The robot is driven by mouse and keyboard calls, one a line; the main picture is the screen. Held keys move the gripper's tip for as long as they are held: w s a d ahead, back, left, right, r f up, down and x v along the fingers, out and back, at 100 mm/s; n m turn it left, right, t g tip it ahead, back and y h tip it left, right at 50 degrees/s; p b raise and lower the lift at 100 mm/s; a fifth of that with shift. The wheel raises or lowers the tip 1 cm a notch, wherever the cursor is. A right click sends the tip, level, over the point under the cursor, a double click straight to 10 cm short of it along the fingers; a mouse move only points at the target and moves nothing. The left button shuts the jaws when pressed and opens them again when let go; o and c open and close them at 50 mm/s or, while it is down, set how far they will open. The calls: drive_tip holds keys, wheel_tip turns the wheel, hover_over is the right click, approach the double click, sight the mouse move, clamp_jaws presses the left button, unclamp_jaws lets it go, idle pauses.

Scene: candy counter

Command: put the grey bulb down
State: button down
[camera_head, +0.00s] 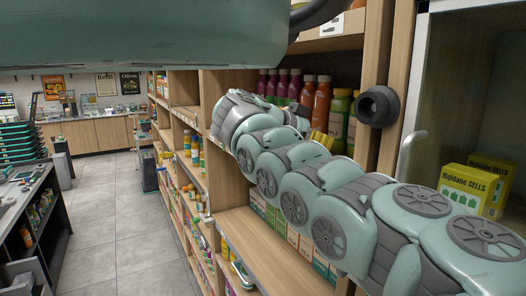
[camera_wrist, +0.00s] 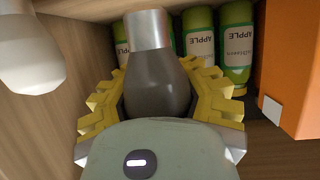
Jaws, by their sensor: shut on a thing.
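The grey bulb (camera_wrist: 155,84) is dark grey with a silver metal base that points to the top of the wrist view. My gripper (camera_wrist: 156,95) has yellow ridged fingers on both sides of the bulb and is shut on it. In the head view my arm reaches into the shelf unit, and a bit of yellow finger shows at its far end. The bulb cannot be made out there. Whether the bulb touches the shelf board cannot be told.
Green-capped apple bottles (camera_wrist: 198,38) stand just beyond the bulb. An orange box (camera_wrist: 291,65) is close on the right, and a white bulb-shaped thing (camera_wrist: 30,60) on the left. A wooden shelf post (camera_head: 381,60) is near my arm; yellow boxes (camera_head: 466,190) stand at right.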

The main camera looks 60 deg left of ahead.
drive_tip(key=shift+s+a+f+p, duration=0.1)
drive_tip(key=shift+s+f+p, duration=0.05)
drive_tip(key=shift+f+p, duration=1.35)
drive_tip(key=shift+f, duration=0.3)
drive_tip(key=c, duration=0.7)
unclamp_jaws()
drive_tip(key=shift+f, duration=0.1)
